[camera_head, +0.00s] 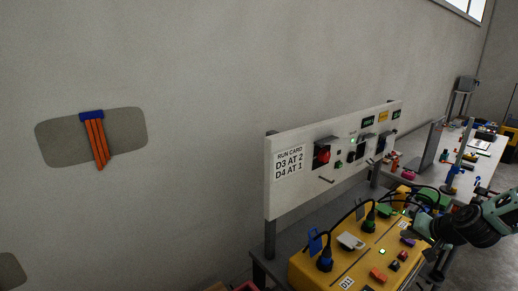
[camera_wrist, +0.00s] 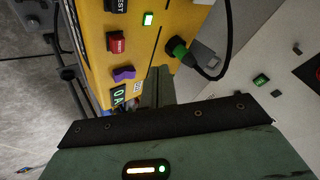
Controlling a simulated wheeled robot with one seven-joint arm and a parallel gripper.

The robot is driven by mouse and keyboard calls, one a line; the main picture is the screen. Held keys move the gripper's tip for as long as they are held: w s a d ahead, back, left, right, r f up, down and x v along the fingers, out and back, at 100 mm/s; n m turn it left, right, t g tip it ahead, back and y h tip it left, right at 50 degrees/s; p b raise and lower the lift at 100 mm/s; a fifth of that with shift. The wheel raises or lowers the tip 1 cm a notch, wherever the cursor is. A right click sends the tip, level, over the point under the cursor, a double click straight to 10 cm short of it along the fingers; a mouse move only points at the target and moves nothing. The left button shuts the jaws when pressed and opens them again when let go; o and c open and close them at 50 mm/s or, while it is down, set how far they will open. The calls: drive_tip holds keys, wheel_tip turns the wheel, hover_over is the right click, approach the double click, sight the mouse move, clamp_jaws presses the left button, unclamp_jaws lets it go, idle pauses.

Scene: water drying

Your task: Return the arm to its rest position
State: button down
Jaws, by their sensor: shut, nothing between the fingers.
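My arm (camera_head: 472,226) reaches in from the right edge of the head view, over the right end of a yellow machine box (camera_head: 311,268). My gripper (camera_head: 418,226) is small there, above or beside the box; the exact gap cannot be told. In the wrist view my gripper (camera_wrist: 158,72) shows its green fingers together, shut with nothing between them. The yellow panel (camera_wrist: 128,58) lies beyond them, with a red button (camera_wrist: 116,42), a purple knob (camera_wrist: 124,74) and a lit green lamp (camera_wrist: 148,19).
A white board (camera_head: 288,192) with a run card, red knob and switches stands behind the box. A further table (camera_head: 466,160) with loose parts stands at right.

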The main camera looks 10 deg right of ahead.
drive_tip(key=s+a+r+n+g+y+b, duration=0.1)
drive_tip(key=s+a+r+n+g, duration=0.15)
drive_tip(key=a, duration=0.65)
drive_tip(key=s+a+r+n+g+b, duration=0.1)
drive_tip(key=s+a+n+g, duration=0.2)
drive_tip(key=a, duration=0.6)
drive_tip(key=s+a+r+n+g+y+b, duration=0.1)
drive_tip(key=s+a+r+n, duration=0.2)
drive_tip(key=a, duration=0.7)
drive_tip(key=s+a+r+n+h, duration=0.1)
drive_tip(key=s+a+r+n, duration=0.1)
drive_tip(key=s, duration=0.5)
drive_tip(key=s+a+r+n+g+h+b, duration=0.1)
drive_tip(key=s+a+r+n, duration=0.1)
drive_tip(key=s+a, duration=0.2)
drive_tip(key=s+a+r+n+g+b, duration=0.1)
drive_tip(key=s+a, duration=0.3)
drive_tip(key=s, duration=0.6)
drive_tip(key=shift+r+n+h, duration=0.4)
drive_tip(key=shift+r+n, duration=0.35)
drive_tip(key=shift+r, duration=0.05)
drive_tip(key=shift+w+a, duration=0.1)
